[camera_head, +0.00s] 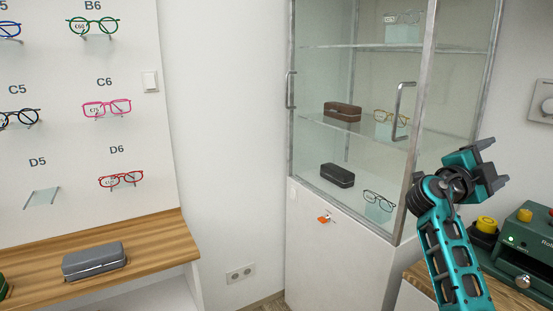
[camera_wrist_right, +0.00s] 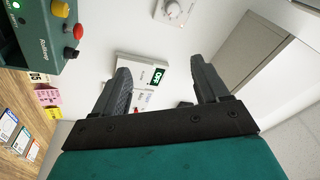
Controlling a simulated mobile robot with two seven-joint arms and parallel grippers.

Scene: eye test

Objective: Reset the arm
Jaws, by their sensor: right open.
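My right arm (camera_head: 452,255), teal and black, rises from the bottom right in the head view. My right gripper (camera_head: 494,163) is raised in front of the glass cabinet's right side and points to the right. In the right wrist view its two dark fingers (camera_wrist_right: 160,72) stand wide apart with nothing gripped between them. My left gripper is in neither view.
A glass cabinet (camera_head: 420,130) holding glasses and cases stands behind my right arm. A green machine (camera_head: 528,250) with knobs sits at the right, close to the arm. A wooden shelf (camera_head: 150,250) with a grey case (camera_head: 95,261) is at the left, below a glasses display.

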